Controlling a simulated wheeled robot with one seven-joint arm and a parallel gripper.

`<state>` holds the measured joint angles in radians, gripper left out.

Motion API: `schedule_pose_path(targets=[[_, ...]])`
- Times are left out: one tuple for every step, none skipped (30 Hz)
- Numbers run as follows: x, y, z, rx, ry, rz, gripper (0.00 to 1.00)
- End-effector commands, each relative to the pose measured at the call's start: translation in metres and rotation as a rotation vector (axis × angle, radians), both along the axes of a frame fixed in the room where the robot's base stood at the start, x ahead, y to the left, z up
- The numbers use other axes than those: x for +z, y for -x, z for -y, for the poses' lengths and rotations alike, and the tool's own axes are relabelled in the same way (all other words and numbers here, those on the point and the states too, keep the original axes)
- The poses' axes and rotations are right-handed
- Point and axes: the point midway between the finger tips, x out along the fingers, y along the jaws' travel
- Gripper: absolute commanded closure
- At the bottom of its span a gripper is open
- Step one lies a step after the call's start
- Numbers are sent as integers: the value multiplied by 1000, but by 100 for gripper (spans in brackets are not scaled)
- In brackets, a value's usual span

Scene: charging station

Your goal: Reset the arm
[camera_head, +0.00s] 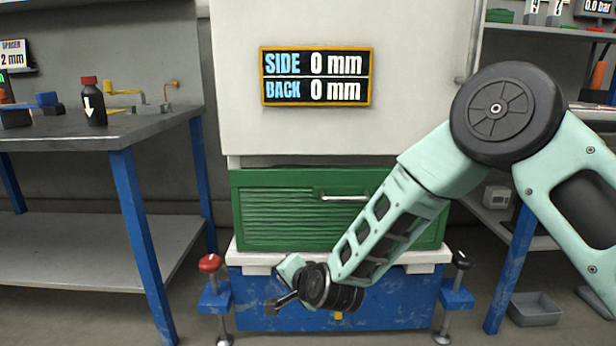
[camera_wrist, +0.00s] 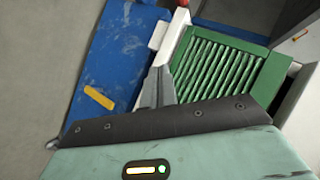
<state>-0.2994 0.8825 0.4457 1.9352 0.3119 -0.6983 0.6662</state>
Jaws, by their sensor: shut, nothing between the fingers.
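My arm reaches in from the right in the head view, with its links bent down to the left. My gripper (camera_head: 284,302) is low in front of the blue base (camera_head: 390,304) and points left. It is shut and holds nothing. In the wrist view my gripper (camera_wrist: 165,72) shows as narrow grey fingers close together, in front of the blue base (camera_wrist: 110,50) and beside the green ribbed panel (camera_wrist: 215,70). I cannot tell whether the gripper touches the base.
A white cabinet with a sign (camera_head: 317,77) reading SIDE 0 mm, BACK 0 mm stands above a green drawer (camera_head: 285,210). A red-knobbed clamp (camera_head: 210,264) and a black-knobbed clamp (camera_head: 460,260) flank the base. A workbench (camera_head: 75,135) with a black bottle (camera_head: 94,108) stands left. A grey bin (camera_head: 535,309) lies right.

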Motion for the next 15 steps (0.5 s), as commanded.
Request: schedule_pose_path(targets=[[20,18,-2,82,55,-11,100],[28,30,-3,133,93,-20,100],[38,47,-2,202,144,-35,100],[45,60,0,252,182,-45,100],[52,73,3,302,221,-55,100],[60,91,7,368,273,-69,100],[66,105,12,417,313,-79,100],[72,119,17,464,353,-88,100],[79,138,26,527,407,-103,100],[84,152,33,573,446,-113,100],[89,166,40,620,485,-124,100],[95,185,52,681,538,-140,100],[99,200,61,724,577,-152,100],[103,213,70,766,614,-164,100],[107,230,82,818,661,-181,100]])
